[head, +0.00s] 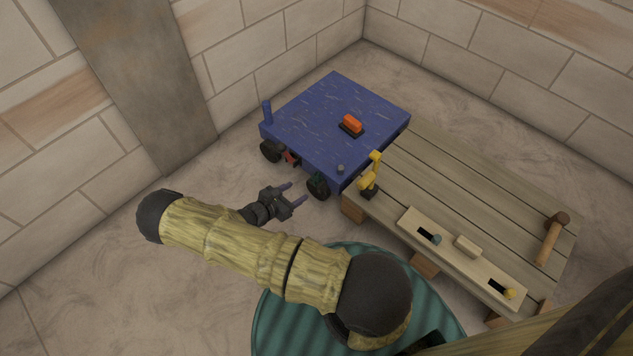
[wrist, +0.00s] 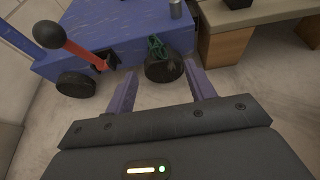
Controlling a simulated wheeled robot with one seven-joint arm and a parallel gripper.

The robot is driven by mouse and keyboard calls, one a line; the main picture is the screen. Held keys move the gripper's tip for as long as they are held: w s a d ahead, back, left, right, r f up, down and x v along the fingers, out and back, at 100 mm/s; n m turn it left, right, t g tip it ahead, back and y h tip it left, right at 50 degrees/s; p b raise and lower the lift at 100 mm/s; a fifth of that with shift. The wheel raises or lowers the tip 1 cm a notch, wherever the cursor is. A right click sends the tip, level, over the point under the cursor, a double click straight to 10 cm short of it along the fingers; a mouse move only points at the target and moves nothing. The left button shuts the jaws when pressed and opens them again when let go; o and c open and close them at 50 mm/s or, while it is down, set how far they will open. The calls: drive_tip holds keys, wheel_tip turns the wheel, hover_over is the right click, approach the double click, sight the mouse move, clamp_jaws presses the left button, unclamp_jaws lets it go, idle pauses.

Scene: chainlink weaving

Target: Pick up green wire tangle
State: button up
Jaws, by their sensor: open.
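The green wire tangle (wrist: 156,47) hangs at the side of the blue cart (wrist: 105,38), just above a black wheel, in the wrist view. In the head view it is a small dark green patch (head: 317,178) by the cart's near wheel. My gripper (head: 298,194) is open and empty, low beside the cart's near side and short of the tangle. In the wrist view the two purple fingers of my gripper (wrist: 159,76) stand apart, with the tangle and wheel beyond the gap between their tips.
A red lever with a dark knob (wrist: 77,45) sticks out left of the tangle. A grey cylinder (head: 340,169) and an orange-topped block (head: 351,124) are on the cart. A wooden bench (head: 470,185) adjoins it, with a yellow device (head: 371,172) and a hammer (head: 551,238).

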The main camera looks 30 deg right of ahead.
sight(312, 180)
drive_tip(key=b+x, duration=0.2)
drive_tip(key=x, duration=0.2)
drive_tip(key=shift+w+d+f, duration=0.1)
drive_tip(key=shift+d+f, duration=0.2)
drive_tip(key=shift+w+d+f, duration=0.1)
drive_tip(key=shift+d, duration=0.35)
drive_tip(key=shift+w+b, duration=0.1)
drive_tip(key=shift+b, duration=0.25)
drive_tip(key=shift+w+d+f+b, duration=0.3)
drive_tip(key=shift+d+b, duration=0.25)
drive_tip(key=shift+b, duration=0.15)
drive_tip(key=b+x, duration=0.2)
drive_tip(key=shift+w+d+f, duration=0.15)
drive_tip(key=shift+w+d, duration=0.1)
drive_tip(key=shift+d, duration=0.1)
drive_tip(key=shift+w+d+b, duration=0.2)
drive_tip(key=shift+d+b, duration=0.25)
